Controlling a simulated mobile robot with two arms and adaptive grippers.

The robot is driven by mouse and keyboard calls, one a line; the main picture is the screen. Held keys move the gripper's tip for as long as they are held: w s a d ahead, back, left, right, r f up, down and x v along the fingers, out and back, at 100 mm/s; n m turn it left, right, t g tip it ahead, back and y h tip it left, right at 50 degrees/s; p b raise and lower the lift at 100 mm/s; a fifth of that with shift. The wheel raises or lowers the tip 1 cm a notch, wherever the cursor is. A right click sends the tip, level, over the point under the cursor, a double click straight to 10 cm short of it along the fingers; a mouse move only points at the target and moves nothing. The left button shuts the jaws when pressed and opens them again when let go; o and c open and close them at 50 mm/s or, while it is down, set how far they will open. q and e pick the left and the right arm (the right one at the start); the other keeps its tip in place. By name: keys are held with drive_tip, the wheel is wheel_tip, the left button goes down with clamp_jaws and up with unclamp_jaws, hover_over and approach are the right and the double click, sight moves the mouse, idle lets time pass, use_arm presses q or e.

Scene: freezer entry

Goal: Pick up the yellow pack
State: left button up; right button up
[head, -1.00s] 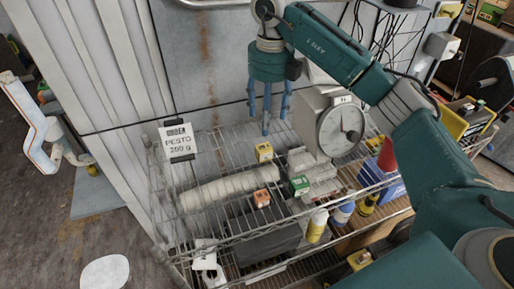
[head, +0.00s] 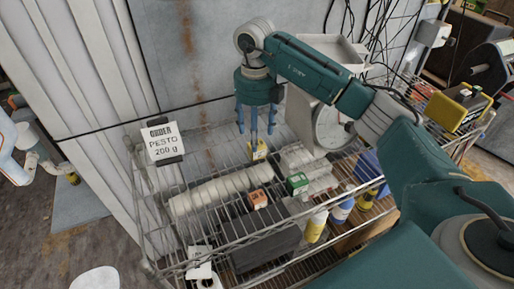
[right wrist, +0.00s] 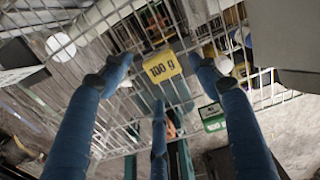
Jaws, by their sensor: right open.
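The yellow pack (head: 258,150) is a small box standing on the wire shelf, behind the orange pack. In the right wrist view the yellow pack (right wrist: 162,67) shows "100 g" on its face and lies between my spread blue fingers. My right gripper (head: 257,133) is open and points down, its fingertips just above and around the yellow pack. In the head view one finger partly covers the pack. I cannot tell whether any finger touches it. My left gripper is not in view.
An orange pack (head: 257,199) and a green pack (head: 297,183) stand nearby on the wire shelf (head: 215,233). A scale (head: 331,128) stands close on the right. A long white roll (head: 221,189) lies at the front left. An order sign (head: 163,142) reads "PESTO 200 g".

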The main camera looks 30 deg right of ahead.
wheel_tip(320, 180, down, 4)
drive_tip(key=shift+d+f+p, duration=0.15)
drive_tip(key=shift+f+p, duration=0.1)
drive_tip(key=shift+p, duration=0.85)
drive_tip(key=shift+f, duration=0.3)
drive_tip(key=shift+w, duration=0.1)
drive_tip(key=c, duration=1.3)
